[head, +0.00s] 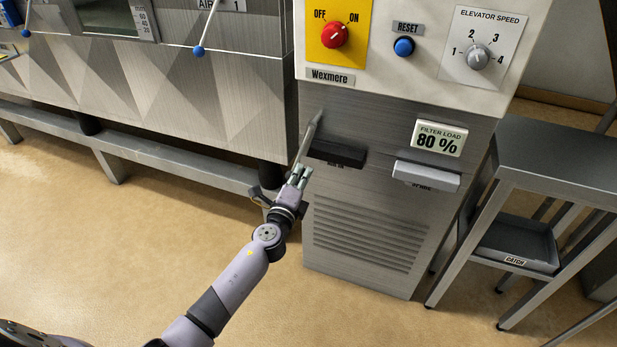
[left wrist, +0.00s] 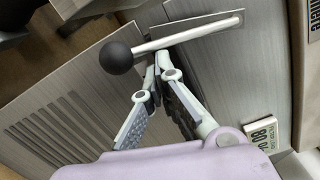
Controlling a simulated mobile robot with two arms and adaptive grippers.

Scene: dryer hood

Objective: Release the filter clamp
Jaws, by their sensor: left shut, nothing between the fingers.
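A metal lever with a black ball knob, the likely filter clamp, is on the grey lower front of the machine. In the head view its rod (head: 309,136) slants down towards my left gripper (head: 300,175), and its ball is hidden. The left wrist view shows the rod (left wrist: 195,34) and the black ball (left wrist: 116,58) just beyond the fingertips. My left gripper (left wrist: 160,68) is shut and empty, with its tips close to the rod. I cannot tell whether they touch it. My right gripper is not in view.
A black handle (head: 337,152) and a white handle (head: 426,176) stick out from the grey panel. A label (head: 438,138) reads filter load 80 %. A red switch (head: 334,35), blue reset button (head: 404,47) and speed knob (head: 478,57) are above. A metal stand (head: 560,160) is at right.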

